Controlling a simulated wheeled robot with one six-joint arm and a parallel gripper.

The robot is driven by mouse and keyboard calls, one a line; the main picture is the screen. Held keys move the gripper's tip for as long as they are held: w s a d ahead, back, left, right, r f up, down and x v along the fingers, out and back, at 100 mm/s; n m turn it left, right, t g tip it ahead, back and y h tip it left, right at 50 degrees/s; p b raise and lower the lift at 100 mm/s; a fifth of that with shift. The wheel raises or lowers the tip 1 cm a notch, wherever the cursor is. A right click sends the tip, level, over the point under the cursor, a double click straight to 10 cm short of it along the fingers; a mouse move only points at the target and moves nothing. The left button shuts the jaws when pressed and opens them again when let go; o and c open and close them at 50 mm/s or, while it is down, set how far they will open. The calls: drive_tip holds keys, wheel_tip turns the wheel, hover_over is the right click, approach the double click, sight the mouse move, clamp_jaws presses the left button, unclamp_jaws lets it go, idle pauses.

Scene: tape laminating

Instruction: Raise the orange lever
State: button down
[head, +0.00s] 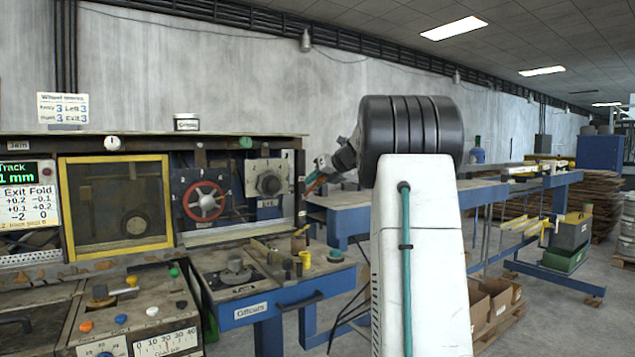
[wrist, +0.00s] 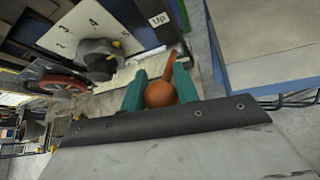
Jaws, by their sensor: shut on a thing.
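The orange lever shows in the wrist view as a round orange knob (wrist: 159,95) with a short orange stem running up and right from it. My gripper (wrist: 160,84) has its two teal fingers on either side of the knob, shut on it. In the head view my gripper (head: 316,178) is at the right end of the machine front, beside the numbered grey dial, with a little orange showing at its fingers. The lever's base is hidden in the head view. A small "Up" label (wrist: 159,19) sits above the lever in the wrist view.
The grey dial (head: 269,184) and the red handwheel (head: 204,201) are on panels left of my gripper. Below is a blue drawer bench (head: 255,307) with several knobs and small parts. A blue-framed table (head: 350,215) stands behind my arm. The floor at right is partly clear.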

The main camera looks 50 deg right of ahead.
drive_tip(key=shift+r, duration=0.1)
drive_tip(key=c, duration=1.1)
unclamp_jaws()
drive_tip(key=shift+a, duration=0.1)
drive_tip(key=shift+o, duration=0.2)
drive_tip(key=v, duration=0.7)
drive_tip(key=shift+s+r, duration=0.15)
drive_tip(key=shift+s, duration=0.1)
drive_tip(key=shift+a, duration=0.1)
